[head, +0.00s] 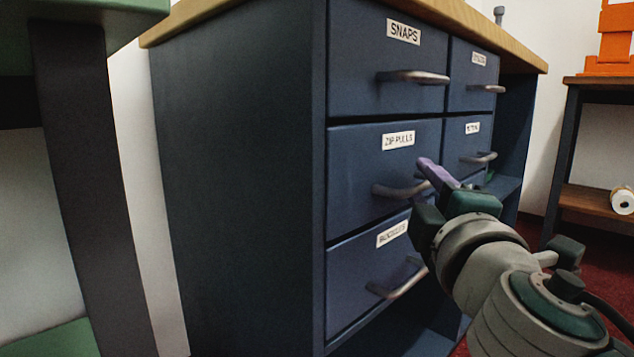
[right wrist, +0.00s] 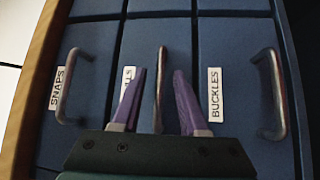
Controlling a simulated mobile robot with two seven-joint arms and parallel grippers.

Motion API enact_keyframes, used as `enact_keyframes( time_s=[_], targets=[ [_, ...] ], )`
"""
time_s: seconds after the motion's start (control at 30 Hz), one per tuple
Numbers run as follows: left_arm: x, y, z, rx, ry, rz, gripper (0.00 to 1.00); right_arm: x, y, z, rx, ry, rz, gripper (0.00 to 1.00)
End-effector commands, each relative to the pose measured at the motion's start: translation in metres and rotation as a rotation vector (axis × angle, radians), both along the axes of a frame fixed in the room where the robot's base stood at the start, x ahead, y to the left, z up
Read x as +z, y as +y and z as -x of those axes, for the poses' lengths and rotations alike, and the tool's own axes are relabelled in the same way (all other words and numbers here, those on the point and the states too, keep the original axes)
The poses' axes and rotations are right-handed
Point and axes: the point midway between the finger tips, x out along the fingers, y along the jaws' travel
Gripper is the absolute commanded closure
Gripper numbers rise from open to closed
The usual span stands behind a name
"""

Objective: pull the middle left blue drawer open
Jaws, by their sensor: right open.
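The middle left blue drawer (head: 355,165), labelled ZIP PULLS, looks shut, its front about level with its neighbours. Its grey bar handle (head: 390,191) is partly covered by my right gripper (head: 420,212) in the head view. In the right wrist view this handle (right wrist: 161,75) stands between the two purple fingers of my right gripper (right wrist: 159,73), with a gap on each side. The fingers are open and straddle the handle. My left gripper is not in view.
The SNAPS drawer (head: 360,60) is above and the BUCKLES drawer (head: 350,285) below, both with bar handles. A right column of drawers (head: 470,95) sits beside them. A green-topped table (head: 90,18) stands at left; a shelf (head: 590,200) stands at right.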

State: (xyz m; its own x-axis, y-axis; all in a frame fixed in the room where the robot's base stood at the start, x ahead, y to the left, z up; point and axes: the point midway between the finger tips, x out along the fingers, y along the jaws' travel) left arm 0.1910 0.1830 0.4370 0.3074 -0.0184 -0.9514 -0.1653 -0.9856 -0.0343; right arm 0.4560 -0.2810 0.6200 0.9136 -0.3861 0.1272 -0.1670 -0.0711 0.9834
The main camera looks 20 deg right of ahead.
Motion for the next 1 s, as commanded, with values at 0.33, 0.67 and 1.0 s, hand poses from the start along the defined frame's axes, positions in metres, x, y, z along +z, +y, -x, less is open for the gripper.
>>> enact_keyframes(
  time_s=[0.33,0.67,1.0],
  targets=[
    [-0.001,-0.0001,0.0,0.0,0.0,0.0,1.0,0.001,-0.0038,-0.0078,-0.001,0.001,-0.001,0.57],
    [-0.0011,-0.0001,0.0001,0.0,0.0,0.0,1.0,0.001,-0.0036,-0.0075,-0.001,0.0,0.0,0.9],
    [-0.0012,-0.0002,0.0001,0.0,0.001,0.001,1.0,0.0009,-0.0036,-0.0075,-0.001,0.0,-0.001,1.0]
  ],
)
